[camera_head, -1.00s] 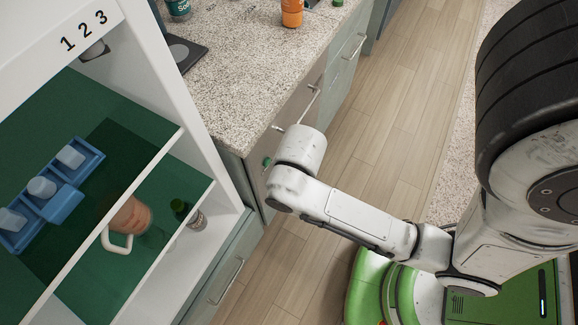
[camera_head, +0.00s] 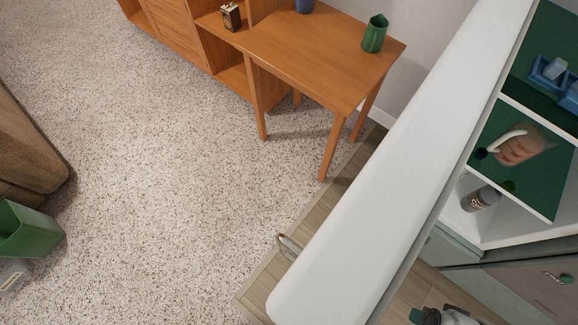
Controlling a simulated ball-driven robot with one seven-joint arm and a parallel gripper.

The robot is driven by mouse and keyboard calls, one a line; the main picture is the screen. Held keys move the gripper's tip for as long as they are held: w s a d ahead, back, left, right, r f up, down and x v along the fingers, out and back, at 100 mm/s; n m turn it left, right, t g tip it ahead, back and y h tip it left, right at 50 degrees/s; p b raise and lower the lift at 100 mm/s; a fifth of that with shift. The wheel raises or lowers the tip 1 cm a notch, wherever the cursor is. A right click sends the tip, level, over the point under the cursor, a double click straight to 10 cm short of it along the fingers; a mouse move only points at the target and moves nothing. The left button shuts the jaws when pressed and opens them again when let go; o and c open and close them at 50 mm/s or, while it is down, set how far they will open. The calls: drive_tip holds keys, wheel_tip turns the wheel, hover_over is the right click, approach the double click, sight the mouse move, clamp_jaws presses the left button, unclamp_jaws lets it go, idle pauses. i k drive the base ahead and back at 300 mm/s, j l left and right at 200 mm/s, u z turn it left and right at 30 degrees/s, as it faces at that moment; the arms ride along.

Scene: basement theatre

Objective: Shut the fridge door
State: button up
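The fridge door (camera_head: 400,150) stands open as a long white slab running from the upper right to the bottom centre. I see mostly its top edge. A metal handle (camera_head: 288,246) sticks out on its left, outer side near the free end. The fridge inside (camera_head: 525,130) shows to the right of the door, with green shelves. The end of my arm, seemingly my gripper (camera_head: 432,316), just shows at the bottom edge, right of the door on its inner side. It is mostly cut off, and its fingers cannot be made out. I see no contact with the door.
A blue tray (camera_head: 547,83), a mug (camera_head: 520,147) and a jar (camera_head: 482,198) are in the fridge. A wooden table (camera_head: 320,60) with a green mug (camera_head: 375,33) stands left of the door. A green bin (camera_head: 28,230) is far left. Open carpet (camera_head: 170,190) lies between.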

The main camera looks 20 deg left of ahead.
sight(352, 270)
drive_tip(key=k+j, duration=0.15)
drive_tip(key=j, duration=0.25)
drive_tip(key=k+j, duration=0.15)
drive_tip(key=j, duration=0.25)
drive_tip(key=k+j+u, duration=0.1)
drive_tip(key=u, duration=0.25)
drive_tip(key=k+j+u, duration=0.35)
drive_tip(key=i+l, duration=0.05)
drive_tip(key=l, duration=0.05)
